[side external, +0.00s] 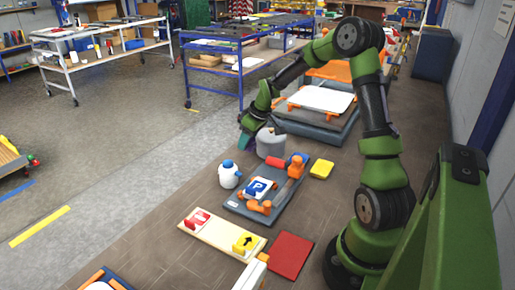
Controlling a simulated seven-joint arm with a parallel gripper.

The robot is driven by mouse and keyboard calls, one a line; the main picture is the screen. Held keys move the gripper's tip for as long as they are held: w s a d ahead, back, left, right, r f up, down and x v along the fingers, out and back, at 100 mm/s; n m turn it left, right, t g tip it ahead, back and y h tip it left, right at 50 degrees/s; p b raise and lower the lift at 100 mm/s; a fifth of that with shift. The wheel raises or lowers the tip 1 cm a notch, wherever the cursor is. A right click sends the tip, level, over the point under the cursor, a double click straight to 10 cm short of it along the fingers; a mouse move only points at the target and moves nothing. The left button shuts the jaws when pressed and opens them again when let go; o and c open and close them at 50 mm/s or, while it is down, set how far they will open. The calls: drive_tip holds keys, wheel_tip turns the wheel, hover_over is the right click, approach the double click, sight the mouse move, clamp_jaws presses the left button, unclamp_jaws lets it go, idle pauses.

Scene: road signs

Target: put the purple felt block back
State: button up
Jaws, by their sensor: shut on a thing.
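My gripper (248,132) hangs at the end of my green arm, just left of a grey cylinder-shaped container. It is shut on a small dark purplish block, the purple felt block (247,143), which shows only as a small patch under the fingers. The block appears to be above the table, but its exact height and whether it touches the container cannot be told. No marked place for the block can be made out.
A white bottle (229,176) with blue cap, grey container (271,145), red block (275,162) and yellow block (321,169) surround a fixture board (236,208) with a blue parking sign (258,188). A cream sign board (222,234) and red plate (290,255) lie in front.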

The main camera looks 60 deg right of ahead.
drive_tip(key=shift+f, duration=3.5)
drive_tip(key=shift+f, duration=0.15)
drive_tip(key=o, duration=0.9)
drive_tip(key=shift+o, duration=0.2)
